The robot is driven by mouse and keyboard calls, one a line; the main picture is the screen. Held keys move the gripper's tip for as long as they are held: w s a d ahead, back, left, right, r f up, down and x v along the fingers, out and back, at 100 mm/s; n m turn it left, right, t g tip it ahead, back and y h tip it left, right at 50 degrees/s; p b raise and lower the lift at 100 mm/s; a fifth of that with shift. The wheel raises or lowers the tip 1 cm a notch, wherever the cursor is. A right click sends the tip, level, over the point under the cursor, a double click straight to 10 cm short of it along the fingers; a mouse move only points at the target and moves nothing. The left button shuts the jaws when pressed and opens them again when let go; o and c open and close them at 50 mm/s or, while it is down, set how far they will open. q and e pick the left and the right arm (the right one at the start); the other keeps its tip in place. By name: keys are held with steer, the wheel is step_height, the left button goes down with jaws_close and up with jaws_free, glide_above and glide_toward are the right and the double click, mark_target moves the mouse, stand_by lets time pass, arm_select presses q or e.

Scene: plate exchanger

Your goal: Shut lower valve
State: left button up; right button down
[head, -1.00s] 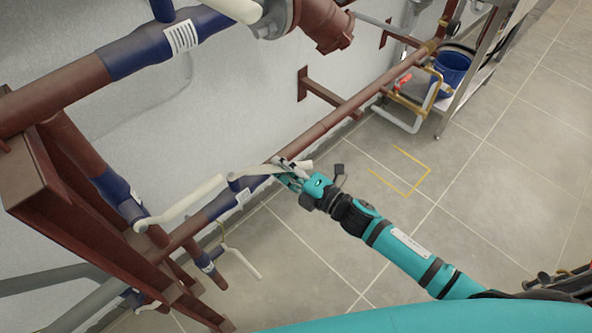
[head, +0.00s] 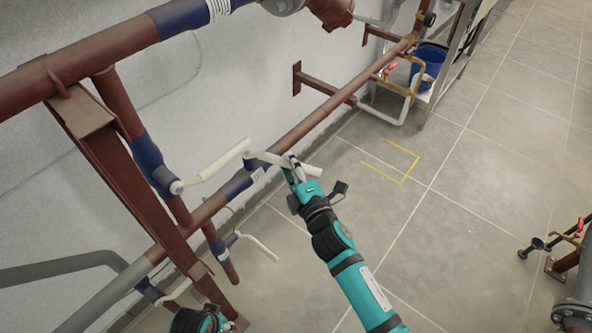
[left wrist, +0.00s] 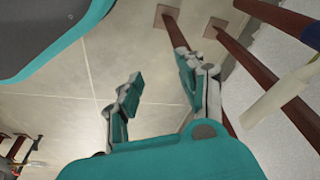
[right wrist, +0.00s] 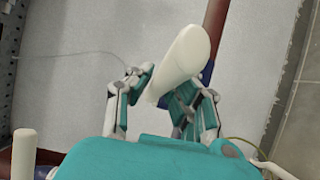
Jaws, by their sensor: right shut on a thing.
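The lower pipe carries a blue valve section (head: 238,183) with a white lever handle (head: 312,171). My right gripper (head: 294,166) is shut around that handle, hiding part of it. In the right wrist view the pale handle (right wrist: 182,58) stands between the fingers (right wrist: 163,90). Whether the lever lies fully across the pipe is hard to tell. A second white lever (head: 222,160) sits on the blue section of the descending pipe, left of my right gripper. My left gripper (left wrist: 160,90) is open and empty over the floor, with part of its arm at the head view's bottom edge.
A brown upright support (head: 130,175) stands at the left. A large brown pipe (head: 110,55) runs above, along the white wall. Another white lever (head: 260,247) hangs below. A blue bucket (head: 428,65) stands at the back. The tiled floor at right is mostly clear.

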arm_select(q)
steer(key=shift+w+v, duration=0.15)
steer(key=shift+v, duration=0.5)
steer(key=shift+w+v, duration=0.15)
steer(key=shift+v, duration=0.5)
arm_select(e)
steer(key=shift+s+a+m+h, duration=0.2)
steer(key=shift+s+m+h, duration=0.1)
steer(key=shift+s, duration=0.05)
arm_select(q)
steer(key=shift+r, duration=0.1)
arm_select(e)
steer(key=c, duration=1.3)
jaws_free()
steer(key=shift+o, duration=0.2)
steer(key=shift+d, duration=0.1)
steer(key=v, duration=1.2)
steer(key=shift+f, duration=0.15)
steer(key=shift+c, duration=0.5)
